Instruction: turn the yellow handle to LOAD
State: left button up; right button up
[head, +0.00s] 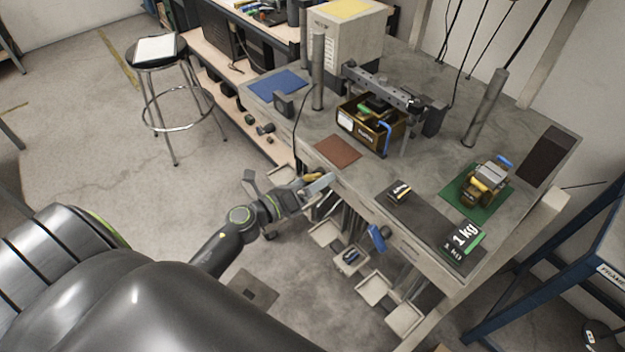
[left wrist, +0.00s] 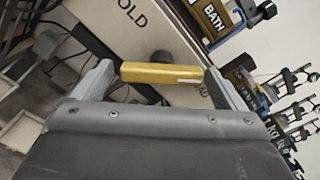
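The yellow handle (left wrist: 162,73) is a short bar in the left wrist view, mounted in front of a pale panel (left wrist: 135,45). The panel carries dark lettering reading "OLD", with more letters partly hidden near the right finger. My left gripper (left wrist: 160,80) has its fingers apart, one near each end of the handle. The handle lies between the fingertips; I cannot tell whether either finger touches it. In the head view the left gripper (head: 308,185) is at the bench's front edge, with a bit of the yellow handle (head: 313,176) showing beside it. My right gripper is not in view.
The grey bench (head: 400,175) holds a brown box (head: 352,128) under a metal arm, a green mat (head: 466,208) with a device, and a dark 1 kg plate (head: 430,218). Several small trays (head: 375,287) hang below the front edge. A stool (head: 158,62) stands left on open floor.

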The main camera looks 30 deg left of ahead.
pick_arm(q)
jog(key=shift+s, duration=0.1)
dwell(0.3)
jog(key=b+v, duration=0.6)
jog(key=v, duration=1.1)
jog(key=shift+r, duration=0.1)
dwell(0.5)
